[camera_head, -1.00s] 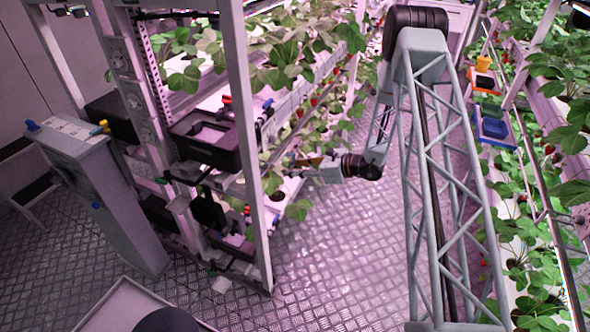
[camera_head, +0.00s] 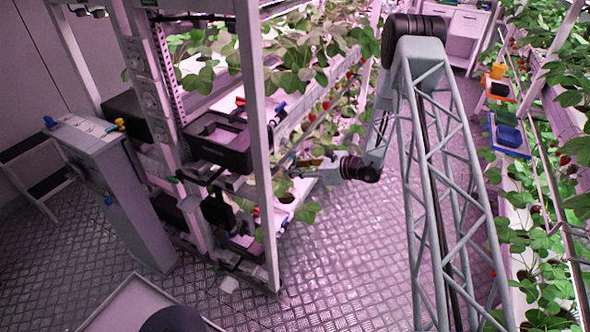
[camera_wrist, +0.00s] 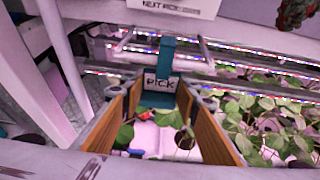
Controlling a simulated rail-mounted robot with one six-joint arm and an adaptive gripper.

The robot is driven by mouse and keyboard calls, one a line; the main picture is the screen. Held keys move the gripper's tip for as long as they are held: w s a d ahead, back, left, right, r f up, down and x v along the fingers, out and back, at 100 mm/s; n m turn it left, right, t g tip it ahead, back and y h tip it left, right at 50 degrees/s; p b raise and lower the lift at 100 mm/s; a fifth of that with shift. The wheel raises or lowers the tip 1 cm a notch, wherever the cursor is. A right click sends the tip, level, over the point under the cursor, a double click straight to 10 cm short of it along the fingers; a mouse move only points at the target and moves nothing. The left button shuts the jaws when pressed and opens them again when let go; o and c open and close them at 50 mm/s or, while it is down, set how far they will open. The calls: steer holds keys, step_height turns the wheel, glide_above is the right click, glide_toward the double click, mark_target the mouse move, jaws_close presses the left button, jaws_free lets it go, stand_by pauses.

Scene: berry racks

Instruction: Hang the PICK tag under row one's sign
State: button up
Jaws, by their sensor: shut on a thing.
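The PICK tag (camera_wrist: 162,98) is a teal piece with a white label reading PICK, seen upright in the wrist view. My gripper (camera_wrist: 160,82), with brown inner finger faces, is shut on it. A white sign (camera_wrist: 176,6) with "NEXT PICK" lettering is at the top edge of the wrist view, above the tag and partly cut off. The tag appears apart from the sign. In the head view my gripper (camera_head: 304,164) is beside the left plant rack, small and partly hidden by leaves; I cannot make out the tag there.
The left rack (camera_head: 262,150) has a front post, strawberry plants and a black crate (camera_head: 222,150). A grey cabinet (camera_head: 120,200) stands left of it. The right rack holds plants and blue and orange trays (camera_head: 508,140). The metal floor (camera_head: 350,250) between is clear.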

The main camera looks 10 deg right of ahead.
steer(key=shift+f+b, duration=0.3)
steer(key=shift+f, duration=0.2)
steer(key=shift+f, duration=0.1)
steer(key=o, duration=0.9)
steer(key=shift+s+d, duration=0.1)
steer(key=shift+d, duration=0.1)
steer(key=v, duration=1.1)
steer(key=shift+d+r, duration=0.3)
steer(key=shift+s, duration=0.15)
steer(key=shift+a+r, duration=0.1)
